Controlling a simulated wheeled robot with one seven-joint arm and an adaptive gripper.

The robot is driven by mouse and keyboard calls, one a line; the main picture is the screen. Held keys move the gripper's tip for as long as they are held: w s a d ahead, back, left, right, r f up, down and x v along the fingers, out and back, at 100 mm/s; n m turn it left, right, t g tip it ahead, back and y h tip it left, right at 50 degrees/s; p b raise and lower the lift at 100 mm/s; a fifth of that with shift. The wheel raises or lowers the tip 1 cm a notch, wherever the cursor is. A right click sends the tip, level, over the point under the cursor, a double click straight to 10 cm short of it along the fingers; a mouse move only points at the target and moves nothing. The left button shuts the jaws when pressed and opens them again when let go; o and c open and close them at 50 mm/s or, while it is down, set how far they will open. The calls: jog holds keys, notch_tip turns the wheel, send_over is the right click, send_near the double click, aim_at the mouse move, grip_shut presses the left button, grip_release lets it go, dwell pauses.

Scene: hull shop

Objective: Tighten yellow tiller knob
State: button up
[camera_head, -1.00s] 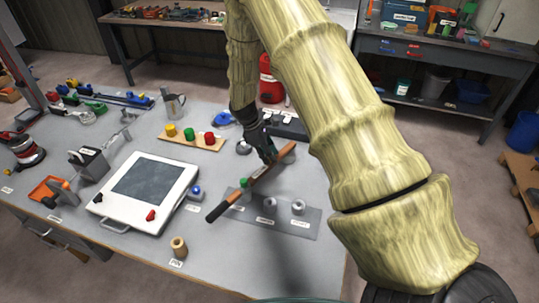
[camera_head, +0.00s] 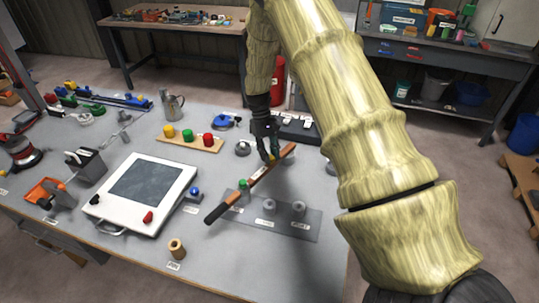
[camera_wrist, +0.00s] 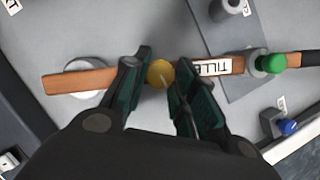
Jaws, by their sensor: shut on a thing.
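The tiller (camera_head: 262,175) is a long wooden bar with a dark grip at its near left end, lying across a grey plate and fittings on the bench. In the wrist view the tiller (camera_wrist: 95,81) bears a label and a round yellow knob (camera_wrist: 160,73). My gripper (camera_wrist: 157,78) has its dark green fingers on either side of the yellow knob, shut on it. In the head view my gripper (camera_head: 270,155) stands over the tiller's far part, and its fingers mostly hide the knob. A green knob (camera_wrist: 271,63) sits farther along the tiller.
Two grey metal fittings stand on the grey plate (camera_head: 290,228) beside the tiller. A board with yellow, green and red knobs (camera_head: 205,146) lies behind left. A white framed panel (camera_head: 180,195) and a blue-topped button box (camera_head: 194,194) lie left. Bare bench shows in front.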

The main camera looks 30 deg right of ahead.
jog(key=m+y, duration=0.1)
jog(key=m, duration=0.3)
jog(key=shift+d+m+t+y, duration=0.2)
jog(key=shift+m+t+y, duration=0.1)
jog(key=shift+y, duration=0.1)
dwell(0.4)
jog(key=o, duration=1)
jog(key=shift+o, duration=0.2)
jog(key=v, duration=1.2)
jog(key=shift+f, duration=0.1)
